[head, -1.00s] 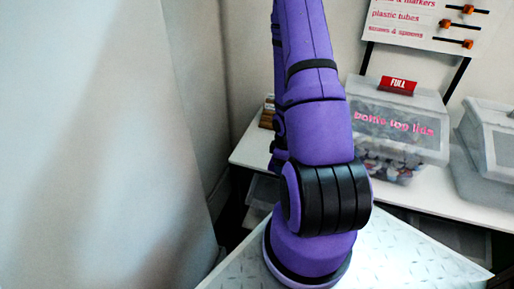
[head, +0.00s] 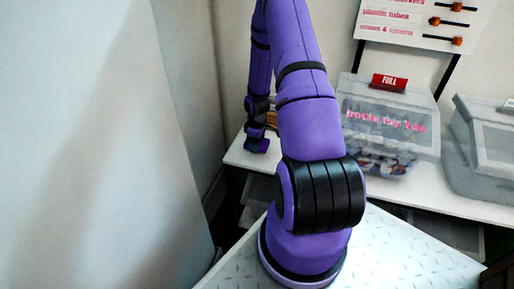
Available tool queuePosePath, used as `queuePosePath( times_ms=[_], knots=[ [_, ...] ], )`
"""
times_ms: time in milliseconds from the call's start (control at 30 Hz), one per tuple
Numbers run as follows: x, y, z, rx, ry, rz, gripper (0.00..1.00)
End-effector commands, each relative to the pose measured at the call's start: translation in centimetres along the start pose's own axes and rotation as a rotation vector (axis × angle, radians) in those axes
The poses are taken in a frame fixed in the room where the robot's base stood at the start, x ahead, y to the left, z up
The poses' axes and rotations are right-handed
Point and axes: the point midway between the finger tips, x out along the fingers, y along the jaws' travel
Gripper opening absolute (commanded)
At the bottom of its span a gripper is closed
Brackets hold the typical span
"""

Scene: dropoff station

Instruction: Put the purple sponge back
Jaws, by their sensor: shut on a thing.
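My purple arm reaches from the front of the head view to the white shelf at the back left. My gripper (head: 256,133) shows small and dark at the shelf's left end, pointing down. It is shut on the purple sponge (head: 258,146), which shows as a small purple block under the fingers, at or just above the shelf top. The fingertips are too small to see clearly, and I cannot tell whether the sponge touches the shelf.
The white shelf (head: 455,201) runs along the back wall. A clear bin with a red FULL tag (head: 385,122) stands on it, with another grey bin (head: 485,150) at right. Brownish items (head: 272,119) sit just right of my gripper. A pale wall (head: 90,150) fills the left.

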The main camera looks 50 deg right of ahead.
Motion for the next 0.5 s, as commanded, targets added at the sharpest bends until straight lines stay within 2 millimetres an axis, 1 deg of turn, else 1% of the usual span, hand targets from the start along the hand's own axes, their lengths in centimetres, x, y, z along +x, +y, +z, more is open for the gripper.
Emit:
queuePosePath(
  times_ms=[33, 100, 200, 500],
  knots=[
    [1.0, -0.1, 0.1, 0.000, -0.003, -0.004, 0.46],
    [2.0, -0.1, 0.1, 0.000, -0.002, -0.003, 0.46],
    [2.7, -0.1, 0.1, 0.000, -0.002, -0.002, 0.46],
    [2.9, -0.1, 0.1, 0.000, -0.001, -0.001, 0.46]
  ],
)
